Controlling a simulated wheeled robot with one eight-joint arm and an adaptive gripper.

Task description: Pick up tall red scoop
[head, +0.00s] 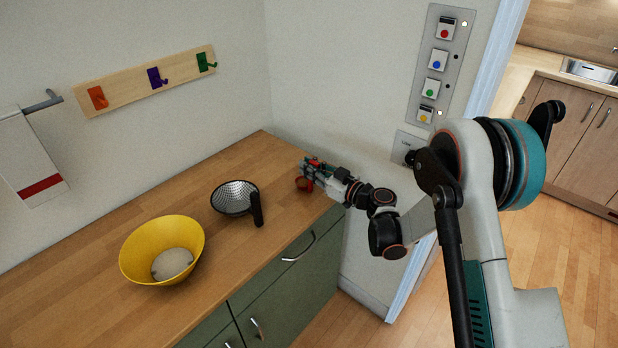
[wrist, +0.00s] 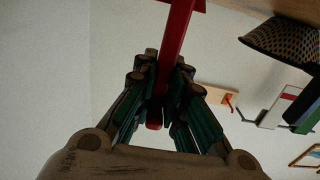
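The tall red scoop (head: 303,184) is at the right end of the wooden counter, partly hidden by my gripper. In the wrist view its long red handle (wrist: 178,35) runs down between my fingers. My gripper (head: 313,174) reaches in from the right, low over the counter. In the wrist view the fingers of my gripper (wrist: 164,75) press close on both sides of the handle, shut on it. The scoop's lower end is cut off in the wrist view. I cannot tell whether it touches the counter.
A black perforated strainer (head: 233,197) with a black handle stands left of the scoop. A yellow bowl (head: 140,250) is farther left on the counter (head: 95,235). A hook rail (head: 130,88) and a button panel (head: 436,75) are on the walls. Counter between strainer and scoop is clear.

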